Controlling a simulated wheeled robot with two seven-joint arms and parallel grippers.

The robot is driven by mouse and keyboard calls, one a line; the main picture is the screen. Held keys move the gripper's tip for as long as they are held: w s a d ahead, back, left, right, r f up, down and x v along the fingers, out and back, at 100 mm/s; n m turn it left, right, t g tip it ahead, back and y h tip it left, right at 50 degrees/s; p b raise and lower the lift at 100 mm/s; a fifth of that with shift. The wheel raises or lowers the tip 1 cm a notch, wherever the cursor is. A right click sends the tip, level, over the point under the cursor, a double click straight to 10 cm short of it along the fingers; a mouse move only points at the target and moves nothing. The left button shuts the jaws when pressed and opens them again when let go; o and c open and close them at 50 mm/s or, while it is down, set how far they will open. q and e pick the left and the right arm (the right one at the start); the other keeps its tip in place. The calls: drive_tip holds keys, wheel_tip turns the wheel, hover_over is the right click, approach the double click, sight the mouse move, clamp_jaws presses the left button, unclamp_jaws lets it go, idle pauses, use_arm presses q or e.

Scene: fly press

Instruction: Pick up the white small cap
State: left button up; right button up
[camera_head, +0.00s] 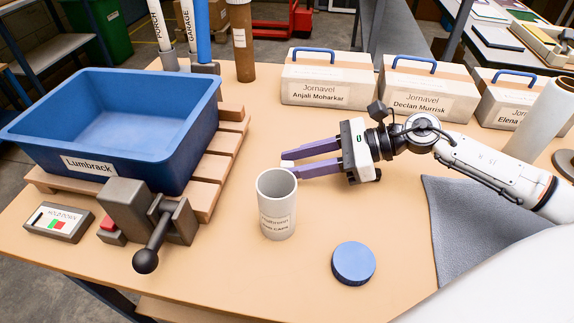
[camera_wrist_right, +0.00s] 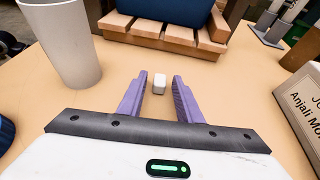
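The white small cap (camera_head: 287,164) sits on the tan bench top, just behind the grey-white cup (camera_head: 277,222). In the right wrist view the cap (camera_wrist_right: 159,84) is a small white block near the fingertips, with a gap on each side. My right gripper (camera_head: 291,163) reaches in from the right, low over the bench, its purple fingers open around the cap. In the right wrist view the gripper (camera_wrist_right: 158,80) holds nothing. The cup's label is only partly legible. My left gripper is not in view.
A blue Lumbrack bin (camera_head: 66,165) stands on a wooden pallet (camera_head: 216,160) at left, with a grey lever press (camera_head: 137,212) in front. A blue round lid (camera_head: 353,262) lies front right. Jornavel boxes (camera_head: 327,93) line the back. A grey mat (camera_head: 470,225) lies right.

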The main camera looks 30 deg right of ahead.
clamp_jaws()
drive_tip(key=shift+r, duration=0.15)
